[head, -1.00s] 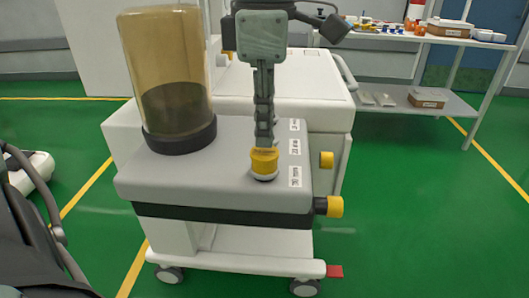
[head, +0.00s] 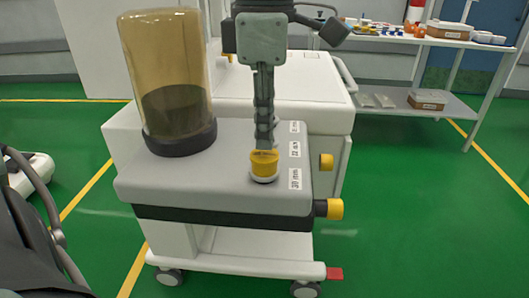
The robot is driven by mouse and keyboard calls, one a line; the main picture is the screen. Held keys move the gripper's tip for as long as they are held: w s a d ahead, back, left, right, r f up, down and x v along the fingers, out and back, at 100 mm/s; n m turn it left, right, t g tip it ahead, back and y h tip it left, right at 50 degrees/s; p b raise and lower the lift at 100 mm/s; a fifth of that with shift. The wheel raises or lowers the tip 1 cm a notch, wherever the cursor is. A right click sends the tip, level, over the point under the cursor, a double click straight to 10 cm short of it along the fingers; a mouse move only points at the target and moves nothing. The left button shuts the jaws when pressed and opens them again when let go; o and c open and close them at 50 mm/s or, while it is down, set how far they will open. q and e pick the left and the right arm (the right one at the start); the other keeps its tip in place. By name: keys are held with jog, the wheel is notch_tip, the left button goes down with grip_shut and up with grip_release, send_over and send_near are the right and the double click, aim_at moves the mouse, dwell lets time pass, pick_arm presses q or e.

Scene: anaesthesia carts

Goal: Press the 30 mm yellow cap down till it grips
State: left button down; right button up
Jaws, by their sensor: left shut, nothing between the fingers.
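The yellow cap (head: 264,166) sits on a white port on the cart's grey top, beside the label reading 30 mm (head: 295,179). Only a thin white rim of the port shows below it. My left gripper (head: 264,147) points straight down from above. Its fingers are shut with nothing between them, and their tips are at the top of the cap. The picture does not show clearly whether they touch it. The fingers hide the cap's far edge. My right gripper is not in view.
A tall amber canister (head: 168,85) stands on the cart top (head: 220,185) to the left. Yellow-ended ports (head: 326,160) stick out from the cart's right side. A shelf table (head: 415,38) with small items stands at the back right. Green floor is clear to the right.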

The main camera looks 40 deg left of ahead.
pick_arm(q)
jog(key=shift+f+b, duration=0.95)
jog(key=shift+f, duration=0.05)
dwell(0.4)
jog(key=shift+r, duration=0.1)
dwell(0.4)
jog(key=shift+r+p, duration=2.6)
jog(key=shift+r, duration=0.9)
jog(key=shift+r, duration=0.1)
notch_tip(320, 180, up, 12)
